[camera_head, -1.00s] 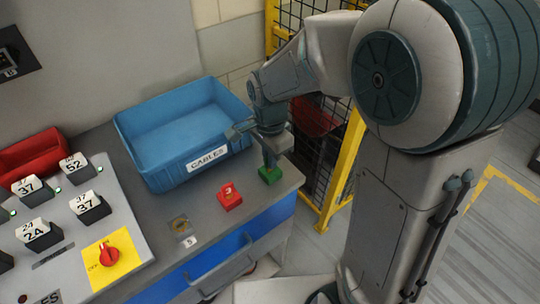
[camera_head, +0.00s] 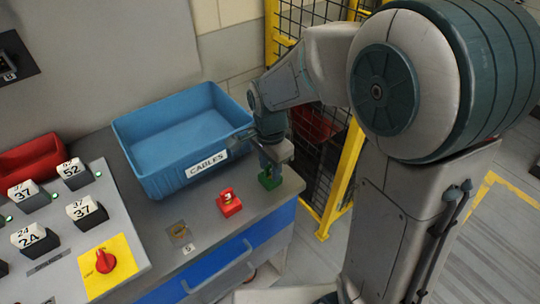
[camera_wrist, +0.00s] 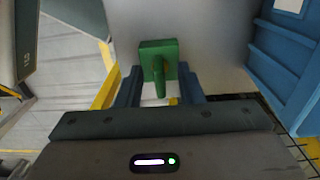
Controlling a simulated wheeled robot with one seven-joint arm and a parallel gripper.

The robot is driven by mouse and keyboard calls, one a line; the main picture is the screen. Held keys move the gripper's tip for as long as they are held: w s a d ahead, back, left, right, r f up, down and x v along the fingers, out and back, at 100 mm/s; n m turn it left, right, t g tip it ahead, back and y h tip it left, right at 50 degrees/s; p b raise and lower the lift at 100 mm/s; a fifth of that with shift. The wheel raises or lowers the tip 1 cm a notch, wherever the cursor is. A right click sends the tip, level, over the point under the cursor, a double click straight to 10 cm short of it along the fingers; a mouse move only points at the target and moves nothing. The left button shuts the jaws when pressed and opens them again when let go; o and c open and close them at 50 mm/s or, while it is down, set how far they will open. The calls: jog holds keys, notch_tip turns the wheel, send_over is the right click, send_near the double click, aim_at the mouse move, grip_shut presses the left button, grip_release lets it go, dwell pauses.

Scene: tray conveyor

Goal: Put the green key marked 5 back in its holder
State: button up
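The green key (camera_head: 269,181) stands on the grey bench top near its right end, right of the red key. In the wrist view the green key (camera_wrist: 158,52) shows a square base and a narrow upright grip. My gripper (camera_wrist: 158,88) is open, with one blue finger on each side of the grip and a gap visible. In the head view my gripper (camera_head: 271,168) is right above the key and partly hides it. The marking on the green key cannot be read. A square brownish holder (camera_head: 179,232) with a small label, apparently 5, lies empty in the bench top's front part.
A red key marked 3 (camera_head: 230,203) stands between the holder and the green key. A blue bin labelled CABLES (camera_head: 165,182) stands behind them. A control panel with a red knob on yellow (camera_head: 118,270) is at left. A yellow-framed mesh fence (camera_head: 342,175) stands right of the bench.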

notch_tip(320, 180, up, 14)
jog(key=shift+f, duration=0.2)
dwell(0.5)
jog(key=s+d+f+n+t, duration=0.3)
jog(key=s+d+f+n, duration=0.2)
jog(key=s+d+n, duration=0.6)
jog(key=shift+s+d+f, duration=0.2)
jog(key=shift+s+d, duration=0.25)
jog(key=shift+s, duration=0.2)
